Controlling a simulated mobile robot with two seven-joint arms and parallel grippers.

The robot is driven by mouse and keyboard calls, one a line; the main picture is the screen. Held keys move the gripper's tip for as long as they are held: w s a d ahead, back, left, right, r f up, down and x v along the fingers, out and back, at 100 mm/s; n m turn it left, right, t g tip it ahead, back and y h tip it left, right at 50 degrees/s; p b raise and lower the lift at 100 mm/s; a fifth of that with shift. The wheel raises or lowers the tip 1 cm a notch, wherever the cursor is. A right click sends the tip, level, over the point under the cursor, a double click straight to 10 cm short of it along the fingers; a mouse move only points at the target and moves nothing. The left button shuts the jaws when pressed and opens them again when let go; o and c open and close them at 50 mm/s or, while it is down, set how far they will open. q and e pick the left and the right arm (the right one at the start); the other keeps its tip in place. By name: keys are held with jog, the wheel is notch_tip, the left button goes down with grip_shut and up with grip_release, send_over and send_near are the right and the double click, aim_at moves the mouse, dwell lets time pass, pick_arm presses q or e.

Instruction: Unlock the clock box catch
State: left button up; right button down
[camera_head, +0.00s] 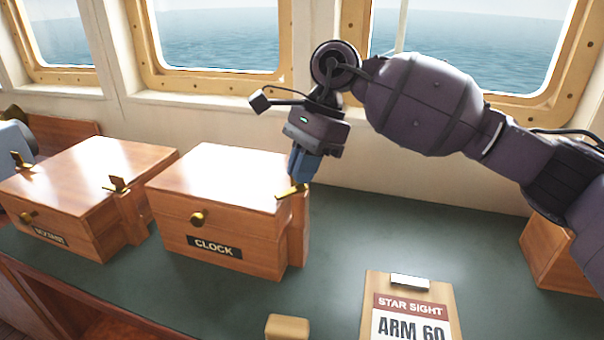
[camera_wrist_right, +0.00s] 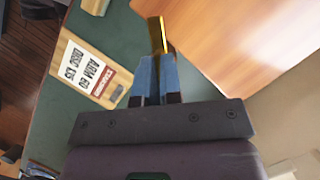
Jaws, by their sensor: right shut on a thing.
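The clock box (camera_head: 180,210) is a wooden box with a brass knob and a CLOCK label on its front, and its lid is down. Its brass catch (camera_head: 288,192) is on the box's right side, near the top edge. My right gripper (camera_head: 294,180) comes down from above with its blue fingers shut on the catch. In the right wrist view the fingers (camera_wrist_right: 154,62) close around the brass catch (camera_wrist_right: 157,35), beside the wooden lid. The fingers hide part of the catch. My left gripper is not in view.
A second wooden box (camera_head: 85,185) with brass catches stands left of the clock box. A STAR SIGHT clipboard (camera_head: 412,305) lies front right, with a small wooden block (camera_head: 287,327) near it. Another wooden box (camera_head: 555,255) is at the right edge. The green top right of the clock box is clear.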

jog(key=n+b, duration=0.1)
jog(key=n+g+b, duration=0.1)
jog(key=shift+w+f+n+h, duration=0.15)
jog(key=shift+f+n+h, duration=0.15)
jog(key=shift+f+n, duration=0.1)
jog(key=shift+r+n+g+h+b, duration=0.1)
jog(key=shift+n+g+h+b, duration=0.2)
jog(key=shift+n+b, duration=0.75)
jog(key=shift+r+n+h+b, duration=0.15)
jog(key=shift+n+h+b, duration=0.35)
jog(key=shift+n, duration=0.65)
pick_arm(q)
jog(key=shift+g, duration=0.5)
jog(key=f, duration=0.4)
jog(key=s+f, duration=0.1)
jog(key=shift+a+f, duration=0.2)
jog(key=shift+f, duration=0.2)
pick_arm(e)
jog(key=shift+r+n, duration=0.1)
jog(key=shift+n, duration=0.2)
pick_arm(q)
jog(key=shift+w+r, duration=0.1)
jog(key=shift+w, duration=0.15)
pick_arm(e)
jog(key=shift+r, duration=0.1)
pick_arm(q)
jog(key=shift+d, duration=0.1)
